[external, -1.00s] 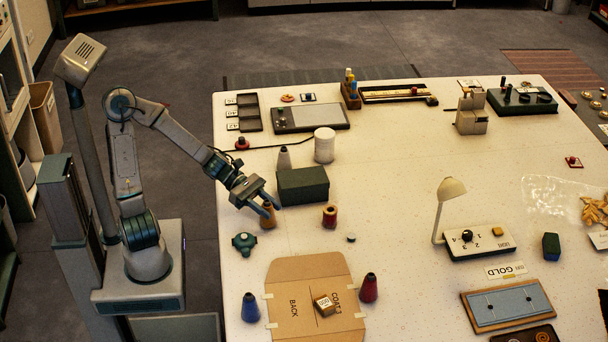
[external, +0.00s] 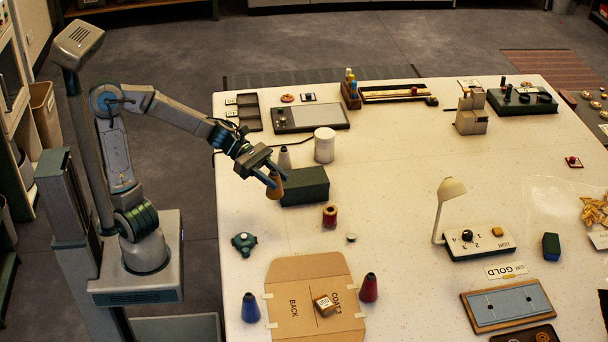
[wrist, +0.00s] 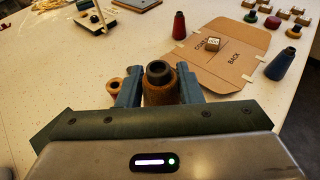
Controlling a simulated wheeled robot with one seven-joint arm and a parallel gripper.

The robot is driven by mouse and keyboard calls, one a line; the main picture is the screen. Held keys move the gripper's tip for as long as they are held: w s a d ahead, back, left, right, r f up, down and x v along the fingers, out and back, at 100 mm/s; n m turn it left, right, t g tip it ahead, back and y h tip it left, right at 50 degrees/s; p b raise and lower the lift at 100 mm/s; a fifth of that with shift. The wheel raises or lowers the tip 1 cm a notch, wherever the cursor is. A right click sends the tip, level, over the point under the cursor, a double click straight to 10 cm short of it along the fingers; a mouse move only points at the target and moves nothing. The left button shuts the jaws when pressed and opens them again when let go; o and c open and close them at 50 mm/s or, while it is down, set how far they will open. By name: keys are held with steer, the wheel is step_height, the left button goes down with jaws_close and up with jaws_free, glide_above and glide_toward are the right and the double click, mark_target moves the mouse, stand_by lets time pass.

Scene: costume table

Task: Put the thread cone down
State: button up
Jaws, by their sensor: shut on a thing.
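A tan-orange thread cone (external: 274,187) with a dark tip is held between the fingers of my gripper (external: 275,180). It looks raised above the table, beside the left end of a dark green block (external: 305,185). In the wrist view the cone (wrist: 159,88) stands upright between the two blue fingers of my gripper (wrist: 160,88). My gripper is shut on it.
A red-brown spool (external: 329,216) stands to the right. A grey cone (external: 285,158) and a white cylinder (external: 324,145) stand behind. A teal knobbed object (external: 244,243), a blue cone (external: 250,307), a red cone (external: 369,287) and a cardboard pattern (external: 290,300) lie nearer. Table between is bare.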

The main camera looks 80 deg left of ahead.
steer(key=w+d+f+m+g+h+p, duration=0.1)
steer(key=w+d+m+g+h+p, duration=0.2)
steer(key=w+d, duration=1.9)
steer(key=shift+m+g, duration=0.3)
steer(key=shift+g, duration=0.1)
steer(key=shift+w+a+f+p, duration=0.45)
steer(key=shift+w+a+f, duration=0.8)
steer(key=shift+f, duration=0.6)
steer(key=shift+w+a+f+p, duration=0.45)
steer(key=shift+w+a+f, duration=0.75)
steer(key=shift+f, duration=0.65)
steer(key=shift+w+a+f+p, duration=0.45)
steer(key=shift+w+a+f, duration=0.5)
steer(key=shift+a+f, duration=0.7)
steer(key=shift+d+f, duration=0.2)
steer(key=shift+f, duration=0.05)
steer(key=shift+f, duration=0.1)
steer(key=o, duration=1)
